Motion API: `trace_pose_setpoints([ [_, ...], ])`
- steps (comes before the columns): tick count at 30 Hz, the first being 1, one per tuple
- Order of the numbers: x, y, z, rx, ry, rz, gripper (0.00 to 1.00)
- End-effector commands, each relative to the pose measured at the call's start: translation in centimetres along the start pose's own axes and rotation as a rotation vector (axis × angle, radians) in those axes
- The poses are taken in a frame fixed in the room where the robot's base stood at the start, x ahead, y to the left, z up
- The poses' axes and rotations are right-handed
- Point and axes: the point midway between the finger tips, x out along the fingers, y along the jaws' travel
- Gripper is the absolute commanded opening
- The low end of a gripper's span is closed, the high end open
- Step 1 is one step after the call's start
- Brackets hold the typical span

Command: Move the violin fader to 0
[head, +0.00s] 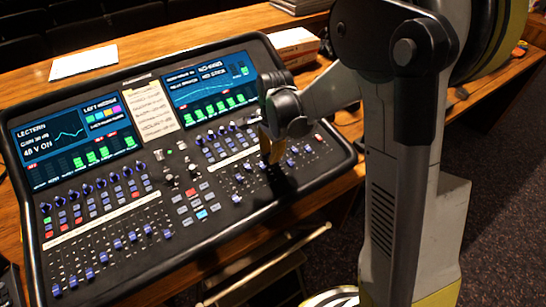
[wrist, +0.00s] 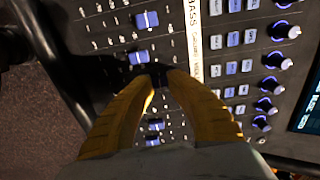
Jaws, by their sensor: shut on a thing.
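The mixing desk (head: 190,150) has a right bank of blue fader caps (head: 238,178). My gripper (head: 272,158) is pointed down into this bank from above. In the wrist view its two yellow fingers (wrist: 161,76) come together low over the fader slots, shut on a fader cap that they mostly hide. Free fader caps show on either side, one just past the fingertips (wrist: 138,57) and others between the fingers (wrist: 156,125). A white label strip (wrist: 194,45) runs beside the bank with "BASS" legible; I cannot read which label belongs to the gripped fader.
Rows of blue-lit knobs (wrist: 275,60) and buttons (wrist: 233,39) lie beside the faders. Two screens (head: 75,135) stand at the desk's back. A paper sheet (head: 83,61) and a box (head: 293,45) lie on the wooden table behind. A stool (head: 265,275) stands in front.

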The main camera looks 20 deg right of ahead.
Motion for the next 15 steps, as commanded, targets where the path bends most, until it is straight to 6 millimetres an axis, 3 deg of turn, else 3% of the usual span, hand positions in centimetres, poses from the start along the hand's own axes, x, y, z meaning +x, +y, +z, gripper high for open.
trace_pose_setpoints([
  [1,0.06,0.02,0.01,0.0,0.0,0.0,0.0],
  [2,0.06,0.03,0.01,0.0,0.0,0.0,0.22],
  [4,0.05,0.03,0.01,0.0,0.0,0.0,0.43],
  [15,-0.39,0.01,-0.01,0.0,0.0,0.0,0.43],
])
